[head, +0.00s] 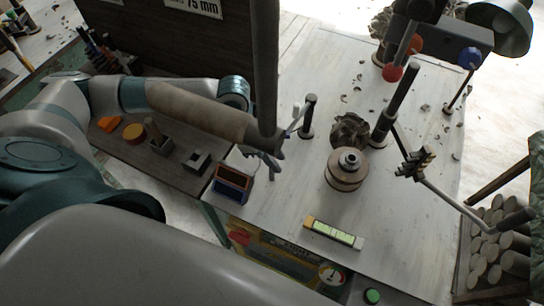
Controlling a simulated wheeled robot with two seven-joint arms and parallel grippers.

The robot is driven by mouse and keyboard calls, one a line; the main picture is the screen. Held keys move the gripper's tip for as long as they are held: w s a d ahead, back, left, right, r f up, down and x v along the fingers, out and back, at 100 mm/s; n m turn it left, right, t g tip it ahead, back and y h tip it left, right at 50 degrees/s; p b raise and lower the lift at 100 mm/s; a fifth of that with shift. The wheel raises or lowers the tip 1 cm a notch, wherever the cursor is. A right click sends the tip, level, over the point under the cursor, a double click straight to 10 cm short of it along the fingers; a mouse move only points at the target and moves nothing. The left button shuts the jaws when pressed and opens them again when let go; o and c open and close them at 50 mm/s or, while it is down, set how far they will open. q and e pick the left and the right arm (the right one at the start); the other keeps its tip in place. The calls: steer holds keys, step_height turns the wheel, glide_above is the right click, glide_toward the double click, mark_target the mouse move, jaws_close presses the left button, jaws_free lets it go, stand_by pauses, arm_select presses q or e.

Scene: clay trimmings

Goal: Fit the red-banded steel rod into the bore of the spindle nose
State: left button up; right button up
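The spindle nose (344,171) appears to be the squat brown round piece on the pale board, with a grey ring and dark bore facing up. I see nothing in the bore. My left gripper (264,163) is left of it, beside a small two-part box (232,184) with red and blue faces. Its grey fingers are small and partly blurred into the background, so I cannot tell whether they are apart or shut. I cannot make out the red-banded steel rod; it may be hidden at the box or gripper. My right gripper is not in view.
Dark posts (308,118) and a jagged dark lump (349,131) stand behind the spindle nose. A jointed lever (450,197) reaches across the right. A yellow-green level (333,233) lies in front. The board (400,235) is mostly clear at front right.

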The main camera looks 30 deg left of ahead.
arm_select(q)
steer(key=shift+d+f, duration=0.25)
steer(key=shift+f, duration=0.3)
jaws_close()
steer(key=shift+w+r, duration=0.1)
steer(key=shift+r, duration=0.05)
